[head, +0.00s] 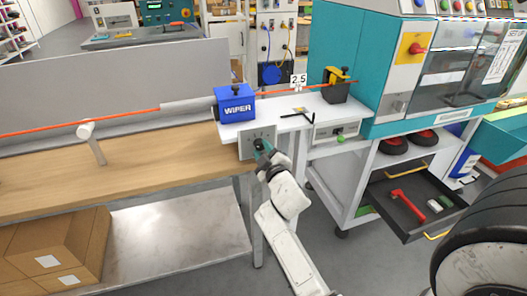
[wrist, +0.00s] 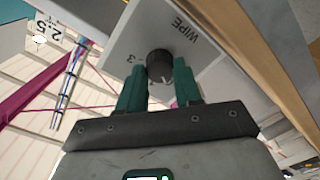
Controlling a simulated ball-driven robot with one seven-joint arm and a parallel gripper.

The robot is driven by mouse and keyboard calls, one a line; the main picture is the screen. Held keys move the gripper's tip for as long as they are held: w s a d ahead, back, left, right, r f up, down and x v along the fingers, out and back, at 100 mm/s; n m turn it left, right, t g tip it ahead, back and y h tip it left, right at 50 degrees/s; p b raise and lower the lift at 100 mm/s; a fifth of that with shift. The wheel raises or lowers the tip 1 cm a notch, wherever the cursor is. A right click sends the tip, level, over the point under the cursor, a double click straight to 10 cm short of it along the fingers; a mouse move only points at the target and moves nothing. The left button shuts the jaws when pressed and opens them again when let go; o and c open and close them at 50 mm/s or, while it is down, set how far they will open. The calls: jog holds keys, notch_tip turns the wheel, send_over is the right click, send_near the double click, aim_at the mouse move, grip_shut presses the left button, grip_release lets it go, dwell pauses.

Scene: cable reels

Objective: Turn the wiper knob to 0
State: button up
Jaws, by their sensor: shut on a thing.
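The black wiper knob (wrist: 159,65) sits on a pale panel (wrist: 205,38) marked "WIPE", the rest of the word being cut off or out of view. A "3" shows beside the knob; its other scale marks are not readable. A light pointer line shows on the knob's face. My gripper (wrist: 160,82) has its teal fingers on either side of the knob, shut on it. In the head view my gripper (head: 262,146) is at the panel (head: 245,152), below the blue WIPER box (head: 234,107), and covers the knob.
An orange cable (head: 80,120) runs over the wooden bench (head: 50,180) and through the WIPER box. A "2.5" tag (head: 299,80) stands near a black and yellow clamp (head: 337,84). An open drawer (head: 410,208) with a red tool juts out at right. Boxes (head: 55,240) sit at lower left.

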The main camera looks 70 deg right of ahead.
jog(key=o, duration=1)
jog(key=shift+o, duration=0.2)
jog(key=b+v, duration=0.2)
jog(key=v, duration=0.8)
jog(key=shift+s+a, duration=0.25)
jog(key=shift+a, duration=0.1)
